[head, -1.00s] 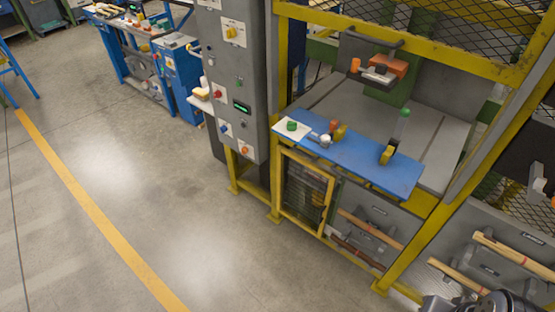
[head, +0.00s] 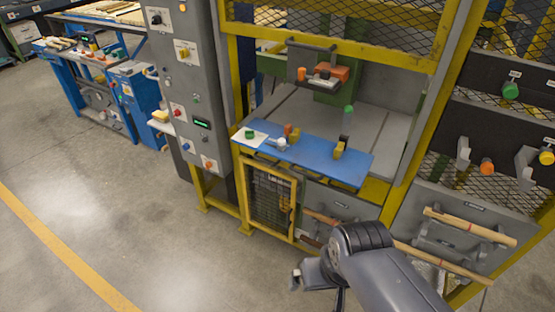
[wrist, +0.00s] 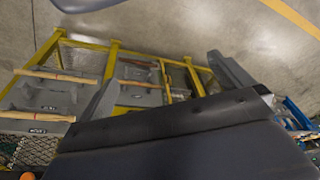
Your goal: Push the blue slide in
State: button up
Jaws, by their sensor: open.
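The blue slide (head: 312,159) is a flat blue plate at the front of the yellow-framed machine. It sticks out toward me over the yellow front rail. A white pad with a green knob, a white-capped part and small yellow and orange pieces sit on it. My gripper (head: 304,276) is in front of the machine, lower in the picture and well apart from the slide. In the wrist view my gripper (wrist: 168,92) shows its two fingers spread, with nothing between them. The slide cannot be made out in the wrist view.
A grey control column (head: 190,90) stands left of the slide. A yellow mesh door (head: 270,198) is below it. Wooden spindles (head: 470,226) rest on grey drawer fronts at the right, close to my arm. Open concrete floor (head: 110,225) lies to the left.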

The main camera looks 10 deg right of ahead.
aim_at(341, 163)
jog(key=i+l, duration=0.35)
jog(key=l, duration=0.15)
jog(key=i+l, duration=0.4)
jog(key=l+z, duration=0.05)
jog(key=l, duration=0.05)
